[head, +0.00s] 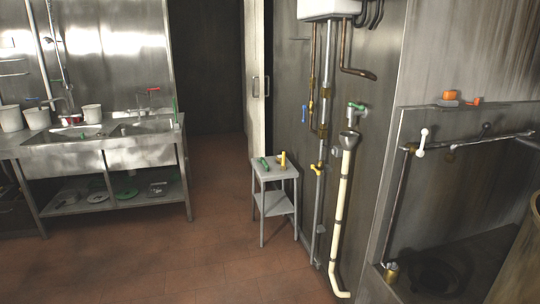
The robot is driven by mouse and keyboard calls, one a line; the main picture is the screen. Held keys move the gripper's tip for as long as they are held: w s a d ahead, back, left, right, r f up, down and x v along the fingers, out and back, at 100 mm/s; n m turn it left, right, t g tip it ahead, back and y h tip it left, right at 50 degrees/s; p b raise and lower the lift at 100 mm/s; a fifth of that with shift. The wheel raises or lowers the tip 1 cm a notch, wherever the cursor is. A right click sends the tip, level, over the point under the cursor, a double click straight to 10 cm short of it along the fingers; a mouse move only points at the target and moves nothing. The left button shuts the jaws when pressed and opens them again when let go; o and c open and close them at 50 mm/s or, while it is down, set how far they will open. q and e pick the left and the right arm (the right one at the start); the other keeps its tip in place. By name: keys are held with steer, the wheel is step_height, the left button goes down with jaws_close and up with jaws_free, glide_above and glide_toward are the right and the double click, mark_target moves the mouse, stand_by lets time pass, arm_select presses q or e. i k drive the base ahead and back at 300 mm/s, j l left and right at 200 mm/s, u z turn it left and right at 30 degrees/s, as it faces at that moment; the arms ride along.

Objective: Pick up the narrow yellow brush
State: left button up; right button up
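A small upright yellow object (283,159), which looks like the narrow yellow brush, stands on the top of a small grey side table (272,174) in the middle of the view. It is too small to make out bristles or handle. A green object (264,163) lies beside it on the same top, to its left. Neither of my grippers shows in the head view.
A steel sink counter (100,150) stands at the left. An orange object (450,95) sits on a ledge at the right. The tiled floor (190,255) in front is clear.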

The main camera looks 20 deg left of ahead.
mark_target(282, 167)
steer(key=i+j+u, duration=0.3)
steer(key=i+j, duration=1.45)
steer(key=j, duration=0.1)
